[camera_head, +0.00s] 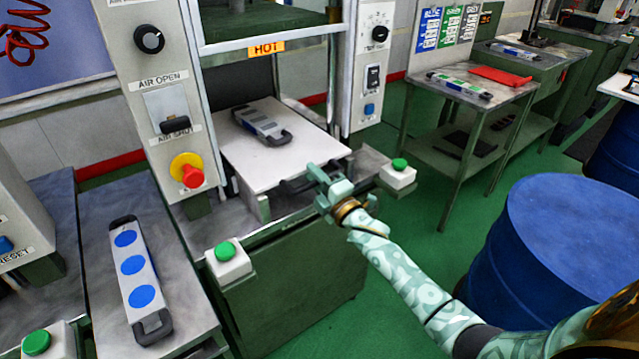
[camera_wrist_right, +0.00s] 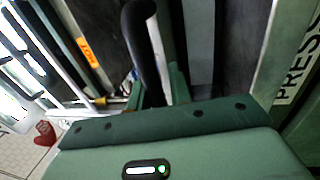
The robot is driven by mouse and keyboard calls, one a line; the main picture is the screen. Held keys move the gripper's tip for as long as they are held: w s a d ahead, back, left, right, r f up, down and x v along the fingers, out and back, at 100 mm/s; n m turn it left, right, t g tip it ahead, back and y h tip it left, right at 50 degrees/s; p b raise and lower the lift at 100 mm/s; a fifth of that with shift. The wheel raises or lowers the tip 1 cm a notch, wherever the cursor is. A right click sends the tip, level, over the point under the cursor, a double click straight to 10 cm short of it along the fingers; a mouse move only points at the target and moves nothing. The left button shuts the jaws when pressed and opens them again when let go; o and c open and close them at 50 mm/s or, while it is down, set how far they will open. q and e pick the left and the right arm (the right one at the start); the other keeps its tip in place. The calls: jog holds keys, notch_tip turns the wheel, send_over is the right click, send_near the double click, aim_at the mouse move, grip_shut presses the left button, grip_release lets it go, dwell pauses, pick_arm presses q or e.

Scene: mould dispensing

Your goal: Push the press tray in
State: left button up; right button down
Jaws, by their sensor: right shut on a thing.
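The press tray (camera_head: 275,165) is a white flat plate that sticks out from the front of the press under the HOT label. A grey mould (camera_head: 261,122) with dark ends lies on it. My right gripper (camera_head: 322,180) is at the tray's front edge, shut on the dark tray handle (camera_head: 294,186). In the right wrist view the dark handle bar (camera_wrist_right: 143,45) runs up from my gripper's green palm. The fingers partly hide the handle in the head view. My left gripper is not in view.
Green push buttons stand on white boxes at the front left (camera_head: 228,259) and right (camera_head: 398,173) of the press. A mould with blue discs (camera_head: 140,280) lies on the left bench. A blue drum (camera_head: 560,250) stands at the right, near my right arm.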

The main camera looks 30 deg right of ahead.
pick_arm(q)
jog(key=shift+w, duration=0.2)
pick_arm(e)
jog(key=shift+w+r, duration=0.45)
jog(key=shift+w, duration=0.1)
jog(key=c, duration=1.5)
grip_release()
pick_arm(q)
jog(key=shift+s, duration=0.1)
pick_arm(e)
jog(key=shift+o, duration=0.5)
jog(key=shift+s, duration=0.1)
jog(key=shift+f, duration=0.2)
